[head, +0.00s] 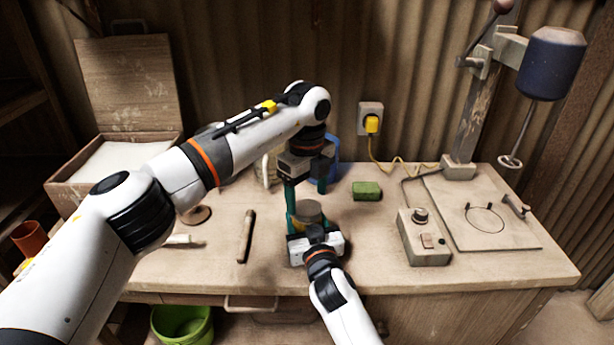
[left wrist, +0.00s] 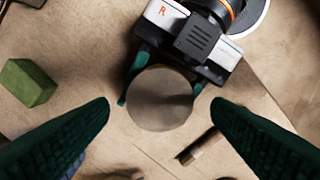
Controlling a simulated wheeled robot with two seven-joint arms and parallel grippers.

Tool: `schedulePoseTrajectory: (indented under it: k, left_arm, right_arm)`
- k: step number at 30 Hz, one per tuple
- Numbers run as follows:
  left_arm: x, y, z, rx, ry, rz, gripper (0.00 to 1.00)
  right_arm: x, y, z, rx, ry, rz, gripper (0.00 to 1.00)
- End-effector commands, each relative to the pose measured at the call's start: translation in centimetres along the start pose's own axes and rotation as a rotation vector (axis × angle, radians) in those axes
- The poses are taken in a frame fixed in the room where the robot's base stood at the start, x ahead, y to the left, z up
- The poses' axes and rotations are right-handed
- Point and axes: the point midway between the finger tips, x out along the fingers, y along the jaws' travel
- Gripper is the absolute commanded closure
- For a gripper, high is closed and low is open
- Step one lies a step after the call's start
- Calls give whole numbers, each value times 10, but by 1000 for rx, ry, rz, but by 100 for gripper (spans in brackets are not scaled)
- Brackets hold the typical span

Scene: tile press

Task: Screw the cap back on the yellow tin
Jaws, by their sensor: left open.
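The tin (head: 309,222) stands upright on the bench in the middle of the head view, largely hidden by my grippers. Its top is a dull grey-brown round disc, seen from above in the left wrist view (left wrist: 160,98). The disc looks like the cap; whether it is screwed down I cannot tell. My right gripper (head: 314,238) reaches in from the front, its teal fingers on both sides of the tin, and it appears shut on it. My left gripper (head: 306,198) points down above the disc, open, with its fingers (left wrist: 160,105) apart on either side of it.
A green block (head: 366,191) and a blue container (head: 333,165) are behind the tin. A wooden rod (head: 246,236) and a brown round piece (head: 196,215) lie to its left. A control box (head: 425,243) and the press (head: 485,215) stand at right. An open box (head: 85,185) is at left.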

Motion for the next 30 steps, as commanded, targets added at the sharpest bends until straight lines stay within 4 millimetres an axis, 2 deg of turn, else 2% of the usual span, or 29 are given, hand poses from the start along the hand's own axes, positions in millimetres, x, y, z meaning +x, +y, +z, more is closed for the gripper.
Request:
schedulePoseTrajectory:
  k: [6,16,25,30]
  left_arm:
    - [21,0,0,0,0,0,27]
    - [24,0,0,0,1,0,27]
    - [23,0,0,0,1,0,73]
    - [23,0,0,46,1,0,73]
  right_arm:
    - [0,0,0,0,0,0,100]
    - [0,0,0,0,0,0,100]
    - [0,0,0,0,1,0,100]
    - [0,0,0,0,1,0,100]
